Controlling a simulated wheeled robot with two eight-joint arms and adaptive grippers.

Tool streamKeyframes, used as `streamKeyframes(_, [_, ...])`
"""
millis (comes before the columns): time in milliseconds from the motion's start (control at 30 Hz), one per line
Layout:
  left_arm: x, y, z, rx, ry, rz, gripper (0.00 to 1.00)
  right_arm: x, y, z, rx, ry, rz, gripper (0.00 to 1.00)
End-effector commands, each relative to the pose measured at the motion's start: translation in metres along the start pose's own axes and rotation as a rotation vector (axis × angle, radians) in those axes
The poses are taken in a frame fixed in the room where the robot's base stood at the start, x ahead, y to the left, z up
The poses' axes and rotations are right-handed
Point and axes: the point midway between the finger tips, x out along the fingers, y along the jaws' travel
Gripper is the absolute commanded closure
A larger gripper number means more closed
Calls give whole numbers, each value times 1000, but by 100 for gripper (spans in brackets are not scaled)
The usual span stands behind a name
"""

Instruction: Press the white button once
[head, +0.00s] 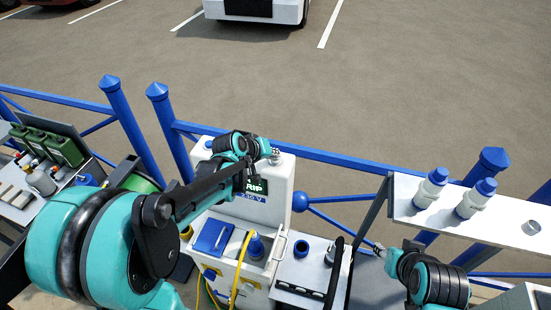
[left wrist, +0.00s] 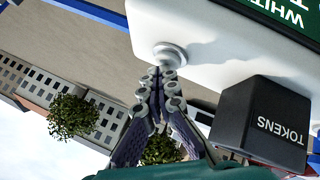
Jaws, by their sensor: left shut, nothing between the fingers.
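The white button (left wrist: 170,54) is a round, pale knob on the side of a white cabinet, seen in the left wrist view. My left gripper (left wrist: 158,73) is shut and empty, its fingertips pointing at the button. The tips overlap the button's lower edge in the picture; I cannot tell whether they touch it. In the head view my left gripper (head: 274,157) is at the top right of the white cabinet (head: 279,190), and I cannot make out the button there. My right gripper (head: 379,249) is small at the lower right; its jaw state is unclear.
A dark box marked TOKENS (left wrist: 262,115) sticks out beside the button, and a green sign (left wrist: 285,15) is above it. In the head view, sockets with a yellow cable (head: 240,265) are below. A white shelf (head: 480,215) with two bottles stands right. Blue railings (head: 330,158) run behind.

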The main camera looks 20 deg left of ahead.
Motion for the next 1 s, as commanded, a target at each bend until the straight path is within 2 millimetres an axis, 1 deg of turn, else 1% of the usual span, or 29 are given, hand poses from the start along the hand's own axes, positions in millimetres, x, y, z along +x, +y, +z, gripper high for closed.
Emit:
streamKeyframes(467, [1, 0, 1, 0, -1, 0, 100, 1, 0, 1, 0, 0, 0, 60])
streamKeyframes(800, [-11, 8, -8, 0, -1, 0, 100, -9, 0, -7, 0, 0, 0, 60])
streamKeyframes(1000, [-12, 9, -8, 0, 0, 0, 100, -10, 0, -7, 0, 0, 0, 60])
